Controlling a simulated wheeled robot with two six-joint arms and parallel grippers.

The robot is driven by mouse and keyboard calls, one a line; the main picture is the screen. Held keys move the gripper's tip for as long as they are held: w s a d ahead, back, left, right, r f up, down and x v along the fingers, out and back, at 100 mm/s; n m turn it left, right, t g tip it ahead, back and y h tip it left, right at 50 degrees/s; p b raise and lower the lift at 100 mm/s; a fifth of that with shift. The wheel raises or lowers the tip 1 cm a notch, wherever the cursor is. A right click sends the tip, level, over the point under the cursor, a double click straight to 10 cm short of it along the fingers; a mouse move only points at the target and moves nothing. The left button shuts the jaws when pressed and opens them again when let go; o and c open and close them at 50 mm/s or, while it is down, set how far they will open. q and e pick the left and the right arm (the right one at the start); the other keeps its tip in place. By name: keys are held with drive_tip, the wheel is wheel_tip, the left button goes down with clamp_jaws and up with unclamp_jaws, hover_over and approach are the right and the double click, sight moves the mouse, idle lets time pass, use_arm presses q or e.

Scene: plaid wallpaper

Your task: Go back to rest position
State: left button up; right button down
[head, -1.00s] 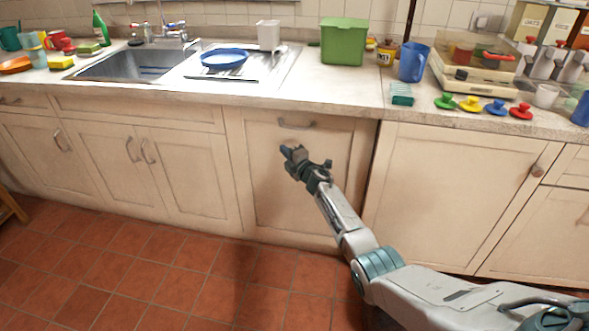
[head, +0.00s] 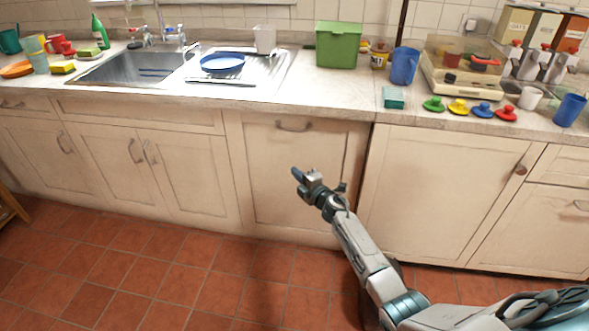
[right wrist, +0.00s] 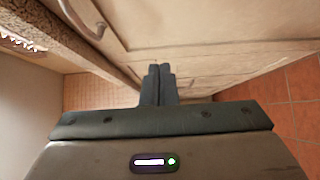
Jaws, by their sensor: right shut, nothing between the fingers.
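My right gripper (head: 299,176) is shut and empty in the head view, in front of the cabinet door below the draining board. The right wrist view shows its two dark fingers (right wrist: 158,84) pressed together, with nothing between them. My right arm reaches in from the lower right of the head view. My left gripper and arm are not in view.
The cabinet door (head: 275,185) has a handle (head: 294,127) above my right gripper. The countertop (head: 335,87) carries a sink, a blue plate (head: 222,63), a green bin (head: 340,45) and a blue jug (head: 404,67).

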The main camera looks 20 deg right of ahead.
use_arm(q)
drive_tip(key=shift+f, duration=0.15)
use_arm(e)
drive_tip(key=shift+s, duration=0.25)
